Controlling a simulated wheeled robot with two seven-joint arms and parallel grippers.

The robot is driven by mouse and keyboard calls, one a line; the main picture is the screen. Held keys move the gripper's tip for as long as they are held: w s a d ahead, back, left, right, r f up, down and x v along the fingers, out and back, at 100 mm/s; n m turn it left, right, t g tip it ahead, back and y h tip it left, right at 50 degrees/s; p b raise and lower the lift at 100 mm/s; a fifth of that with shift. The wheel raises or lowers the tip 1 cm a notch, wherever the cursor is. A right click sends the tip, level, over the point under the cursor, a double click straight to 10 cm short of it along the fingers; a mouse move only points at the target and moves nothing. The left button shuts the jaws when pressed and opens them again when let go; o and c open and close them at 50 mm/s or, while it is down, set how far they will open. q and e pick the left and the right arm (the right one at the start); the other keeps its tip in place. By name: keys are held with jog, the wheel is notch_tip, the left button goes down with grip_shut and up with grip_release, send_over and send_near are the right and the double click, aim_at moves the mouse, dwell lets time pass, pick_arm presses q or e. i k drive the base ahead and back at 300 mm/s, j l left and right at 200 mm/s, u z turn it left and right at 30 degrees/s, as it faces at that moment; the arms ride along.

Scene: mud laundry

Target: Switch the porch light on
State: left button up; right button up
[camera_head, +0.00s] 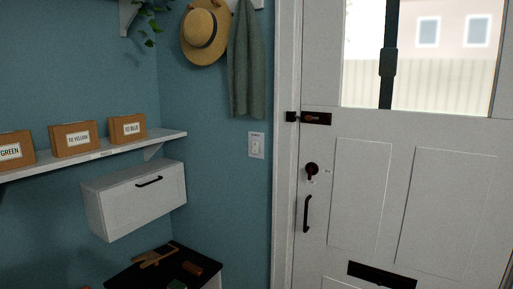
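A white light switch plate (256,145) is mounted on the blue wall, just left of the door frame and below the hanging green cloth. It has a small rocker in its middle; the rocker's position is too small to tell. No porch lamp shows in the head view. Neither of my grippers shows in this view.
A white door (363,190) with a black handle (307,214) and a dark latch (315,118) fills the right side. A shelf (110,150) with boxes, a white wall cabinet (140,197) and a dark-topped bench (150,282) stand left. A straw hat (205,32) and green cloth (246,65) hang above.

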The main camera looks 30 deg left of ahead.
aim_at(255, 145)
jog(key=i+j+u, duration=0.25)
jog(key=i, duration=0.45)
jog(key=i+l+u, duration=0.25)
jog(key=i, duration=0.5)
jog(key=i+u, duration=0.25)
jog(key=i, duration=0.5)
